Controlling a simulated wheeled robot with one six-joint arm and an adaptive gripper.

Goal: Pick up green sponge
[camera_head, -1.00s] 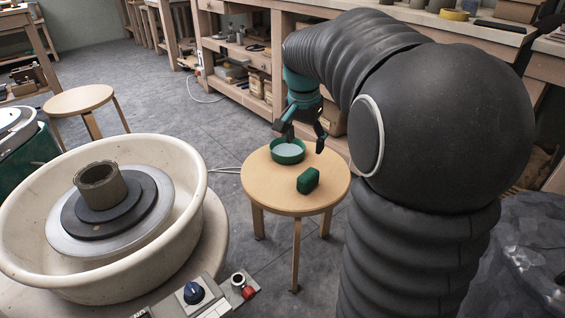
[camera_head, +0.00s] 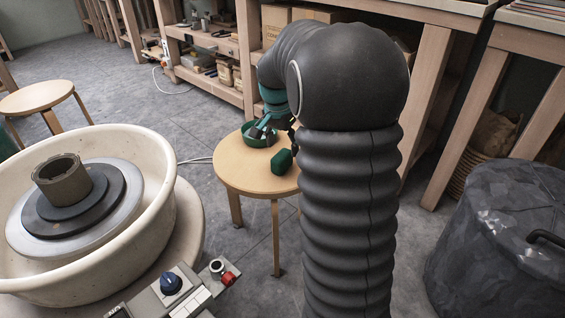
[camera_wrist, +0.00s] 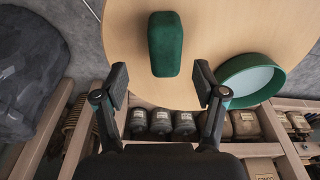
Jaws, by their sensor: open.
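The green sponge (camera_head: 282,162) lies on the round wooden stool (camera_head: 238,178), near its right side in the head view. In the wrist view the sponge (camera_wrist: 165,44) is a dark green block, ahead of and between my open fingers. My gripper (camera_wrist: 160,82) is open and empty, with a finger on either side and the sponge just beyond the tips. In the head view my gripper (camera_head: 275,130) is partly hidden by my arm, above the back of the stool.
A green round dish (camera_wrist: 250,80) with a pale inside stands on the stool beside the sponge, close to one finger. A pottery wheel basin (camera_head: 150,215) is at left. Shelves (camera_head: 240,60) stand behind the stool. A dark bin (camera_head: 495,240) is at right.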

